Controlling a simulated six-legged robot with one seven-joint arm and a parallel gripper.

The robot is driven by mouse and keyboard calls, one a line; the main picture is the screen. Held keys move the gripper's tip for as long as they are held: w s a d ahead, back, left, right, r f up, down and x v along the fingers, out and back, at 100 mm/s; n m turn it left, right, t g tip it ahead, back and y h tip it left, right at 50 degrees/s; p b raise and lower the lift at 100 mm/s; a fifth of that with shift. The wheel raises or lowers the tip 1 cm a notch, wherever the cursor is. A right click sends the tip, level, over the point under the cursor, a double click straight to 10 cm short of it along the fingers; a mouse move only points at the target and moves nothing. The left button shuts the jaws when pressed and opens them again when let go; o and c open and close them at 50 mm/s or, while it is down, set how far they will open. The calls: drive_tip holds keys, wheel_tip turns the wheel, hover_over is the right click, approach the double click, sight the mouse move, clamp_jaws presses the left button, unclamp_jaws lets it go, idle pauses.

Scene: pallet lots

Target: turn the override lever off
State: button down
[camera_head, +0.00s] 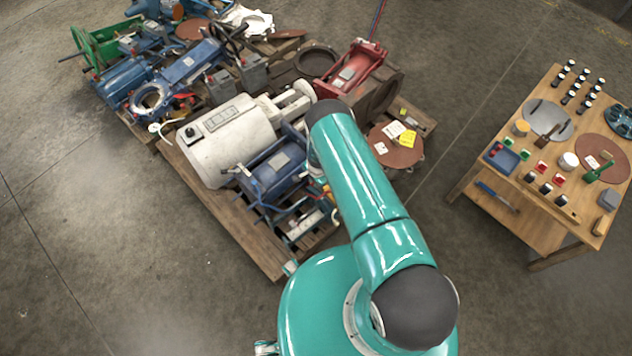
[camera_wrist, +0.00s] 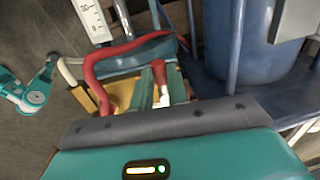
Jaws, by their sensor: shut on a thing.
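In the wrist view a small lever with a red tip and a pale shaft (camera_wrist: 158,72) stands between the teal fingers of my gripper (camera_wrist: 162,88). My gripper is shut on this lever, which looks like the override lever. The lever's mount sits by a yellowish body (camera_wrist: 122,92), partly hidden by the dark front edge of my gripper. In the head view my own arm hides the lever and my gripper. No marking of the lever's on or off position can be read.
A thick red hose (camera_wrist: 92,72) curves just left of my fingers. A blue cylindrical machine (camera_wrist: 238,45) stands close on the right. A white scale plate (camera_wrist: 91,18) is at upper left. The pallet (camera_head: 230,222) is crowded with machines; a wooden table (camera_head: 552,90) stands right, across clear floor.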

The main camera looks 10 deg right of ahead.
drive_tip(key=shift+w+m, duration=0.15)
drive_tip(key=shift+m, duration=0.15)
drive_tip(key=c, duration=1.4)
unclamp_jaws()
drive_tip(key=shift+o, duration=0.2)
wheel_tip(320, 180, up, 14)
drive_tip(key=s, duration=0.1)
drive_tip(key=shift+s+d, duration=0.25)
drive_tip(key=shift+d, duration=0.1)
drive_tip(key=shift+f, duration=0.15)
